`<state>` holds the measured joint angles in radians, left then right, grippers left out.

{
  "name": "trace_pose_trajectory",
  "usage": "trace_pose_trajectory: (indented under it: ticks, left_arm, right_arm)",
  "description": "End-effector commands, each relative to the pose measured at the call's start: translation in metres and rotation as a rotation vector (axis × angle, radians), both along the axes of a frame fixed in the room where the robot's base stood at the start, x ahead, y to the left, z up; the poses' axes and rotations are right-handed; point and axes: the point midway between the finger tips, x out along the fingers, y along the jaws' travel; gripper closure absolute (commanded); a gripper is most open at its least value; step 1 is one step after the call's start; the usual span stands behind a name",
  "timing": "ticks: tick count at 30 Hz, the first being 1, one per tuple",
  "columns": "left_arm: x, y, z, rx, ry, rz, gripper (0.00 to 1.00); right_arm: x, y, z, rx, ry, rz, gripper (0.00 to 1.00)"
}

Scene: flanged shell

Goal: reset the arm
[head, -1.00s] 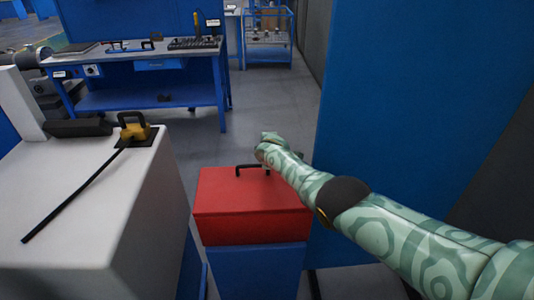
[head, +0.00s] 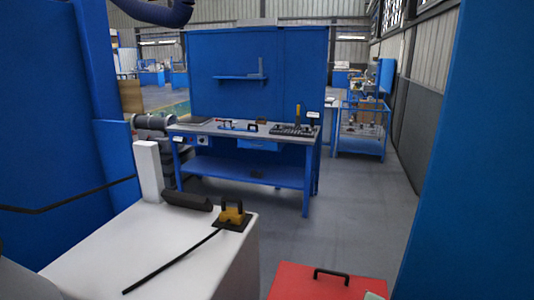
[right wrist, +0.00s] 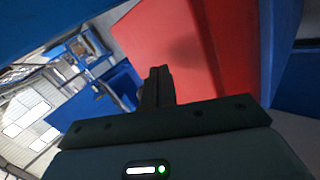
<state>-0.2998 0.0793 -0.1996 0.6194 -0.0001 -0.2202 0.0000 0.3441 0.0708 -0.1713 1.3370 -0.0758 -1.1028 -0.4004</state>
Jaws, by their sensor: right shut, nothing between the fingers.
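My right gripper (right wrist: 157,88) shows in the right wrist view with its dark fingers together and nothing between them. A red box (head: 300,284) with a black handle (head: 331,273) stands at the bottom of the head view, cut off by the frame edge. The red box (right wrist: 150,42) also fills the upper middle of the right wrist view, beyond the fingertips; I cannot tell how far off it is. In the head view, only a small pale green bit, probably of my right arm, shows at the red box's right edge. My left gripper is in neither view.
A white block-like surface (head: 170,250) at lower left holds a yellow-and-black handled part (head: 232,214) and a thin black rod (head: 172,262). A blue workbench (head: 247,170) stands behind. A blue panel (head: 442,170) bounds the right. Grey floor (head: 360,205) between is clear.

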Motion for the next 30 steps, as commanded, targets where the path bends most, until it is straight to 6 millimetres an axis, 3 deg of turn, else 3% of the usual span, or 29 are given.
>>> trace_pose_trajectory:
  ticks: [1, 6, 12, 18, 25, 30]
  left_arm:
    - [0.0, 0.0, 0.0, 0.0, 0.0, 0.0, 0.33]
    - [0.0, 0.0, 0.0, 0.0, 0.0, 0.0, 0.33]
    - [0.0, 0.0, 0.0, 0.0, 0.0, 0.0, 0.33]
    - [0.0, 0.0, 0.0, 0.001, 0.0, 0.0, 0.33]
    - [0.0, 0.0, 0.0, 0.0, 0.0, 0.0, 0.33]
    - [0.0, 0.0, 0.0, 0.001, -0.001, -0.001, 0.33]
  right_arm:
    - [-0.037, -0.001, -0.007, 0.019, 0.009, -0.03, 1.0]
    - [-0.135, -0.007, -0.002, 0.07, 0.025, -0.131, 1.0]
    - [-0.212, -0.014, 0.02, 0.105, 0.035, -0.212, 1.0]
    - [-0.266, -0.019, 0.047, 0.128, 0.038, -0.272, 1.0]
    - [-0.312, -0.025, 0.075, 0.147, 0.043, -0.326, 1.0]
    - [-0.304, -0.014, 0.025, 0.187, 0.094, -0.312, 1.0]
